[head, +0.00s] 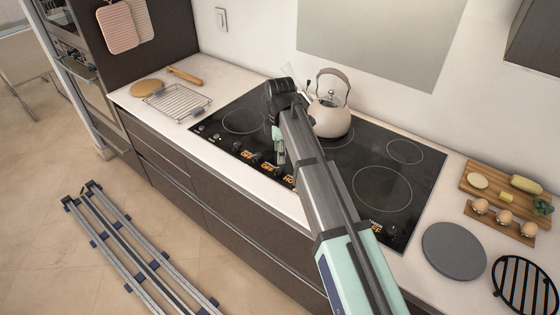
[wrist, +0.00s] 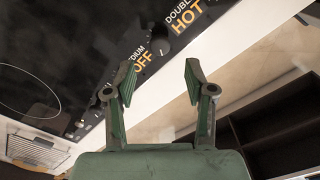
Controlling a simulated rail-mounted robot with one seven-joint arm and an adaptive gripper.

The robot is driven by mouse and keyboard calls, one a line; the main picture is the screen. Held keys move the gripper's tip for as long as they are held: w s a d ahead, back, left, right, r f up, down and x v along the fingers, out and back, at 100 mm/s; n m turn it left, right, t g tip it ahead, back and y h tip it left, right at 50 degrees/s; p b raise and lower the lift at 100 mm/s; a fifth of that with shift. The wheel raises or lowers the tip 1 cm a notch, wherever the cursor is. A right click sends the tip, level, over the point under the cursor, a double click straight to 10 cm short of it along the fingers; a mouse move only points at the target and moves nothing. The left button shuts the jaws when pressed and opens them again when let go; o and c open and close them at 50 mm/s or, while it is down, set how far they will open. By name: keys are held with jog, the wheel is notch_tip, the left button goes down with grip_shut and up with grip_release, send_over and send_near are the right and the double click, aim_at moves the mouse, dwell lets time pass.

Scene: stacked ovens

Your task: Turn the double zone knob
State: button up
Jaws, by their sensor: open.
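The black cooktop (head: 350,165) has a row of knobs and orange labels along its front edge. In the wrist view a dark knob (wrist: 160,46) sits just beyond the fingertips, between a label reading OFF and a DOUBLE label with HOT (wrist: 186,16). I cannot tell for certain which label belongs to that knob. My gripper (wrist: 159,75) is open, with nothing between its fingers. In the head view my gripper (head: 279,156) hangs over the front knob row, and my arm hides part of that row.
A kettle (head: 331,116) stands on the cooktop behind my arm. A wire rack (head: 176,101) is on the counter at left. A grey round plate (head: 454,250), a food board (head: 508,190) and a black trivet (head: 525,285) are at right.

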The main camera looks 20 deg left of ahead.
aim_at(280, 167)
notch_tip(280, 167, up, 6)
jog(key=shift+f, duration=0.1)
jog(key=shift+f, duration=0.1)
dwell(0.4)
